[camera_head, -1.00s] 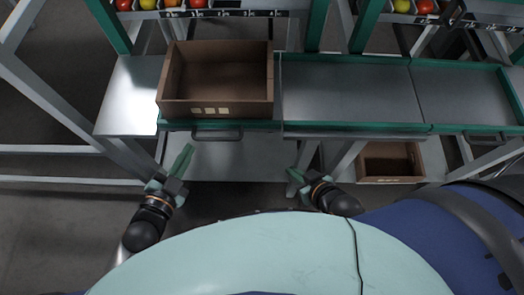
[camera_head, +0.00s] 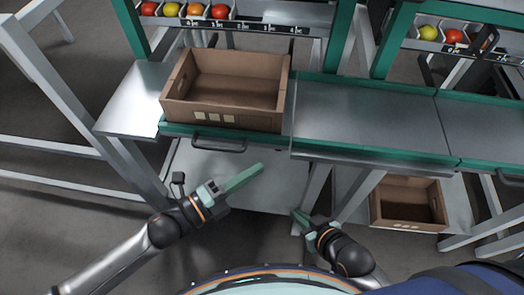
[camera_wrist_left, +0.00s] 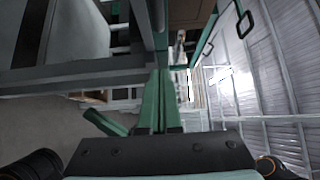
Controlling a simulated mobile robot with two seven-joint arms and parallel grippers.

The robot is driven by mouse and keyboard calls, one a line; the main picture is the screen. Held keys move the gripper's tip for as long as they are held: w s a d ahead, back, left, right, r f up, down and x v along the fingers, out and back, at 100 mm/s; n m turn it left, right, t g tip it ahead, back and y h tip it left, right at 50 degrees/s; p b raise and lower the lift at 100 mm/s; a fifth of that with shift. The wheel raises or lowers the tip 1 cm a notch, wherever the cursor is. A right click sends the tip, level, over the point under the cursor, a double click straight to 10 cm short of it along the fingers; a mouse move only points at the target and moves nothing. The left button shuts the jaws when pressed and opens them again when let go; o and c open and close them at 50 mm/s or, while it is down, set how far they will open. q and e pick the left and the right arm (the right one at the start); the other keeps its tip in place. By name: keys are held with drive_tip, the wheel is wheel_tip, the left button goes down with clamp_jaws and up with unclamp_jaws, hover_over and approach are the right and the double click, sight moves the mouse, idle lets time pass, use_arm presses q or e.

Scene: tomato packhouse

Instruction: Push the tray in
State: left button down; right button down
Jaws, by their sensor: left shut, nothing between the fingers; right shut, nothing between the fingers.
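The tray (camera_head: 264,138) has a green front edge and a dark bar handle (camera_head: 218,146). An open, apparently empty brown cardboard box (camera_head: 225,117) stands on it and hides most of its surface. In the left wrist view, a dark loop that looks like the handle (camera_wrist_left: 244,24) shows at upper right beside a green edge. My left gripper (camera_head: 262,167) is shut and empty, below and right of the handle in the head view, apart from it. It also shows shut in the left wrist view (camera_wrist_left: 159,75). My right gripper (camera_head: 294,212) is shut and empty, further right and lower.
Metal bench sections with green rails (camera_head: 375,115) continue to the right of the tray. A grey side plate (camera_head: 140,98) and frame legs stand at left. A second brown box (camera_head: 408,205) sits on a lower shelf at right. Tomatoes (camera_head: 194,11) lie in compartments at the back.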

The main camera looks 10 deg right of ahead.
sight(276, 143)
use_arm(q)
drive_tip(key=shift+w+d, duration=0.5)
drive_tip(key=shift+w, duration=0.3)
drive_tip(key=shift+w+d, duration=0.55)
drive_tip(key=shift+w, duration=0.2)
drive_tip(key=shift+w+d, duration=0.5)
drive_tip(key=shift+w, duration=0.3)
drive_tip(key=shift+w+b, duration=0.1)
drive_tip(key=shift+b, duration=0.2)
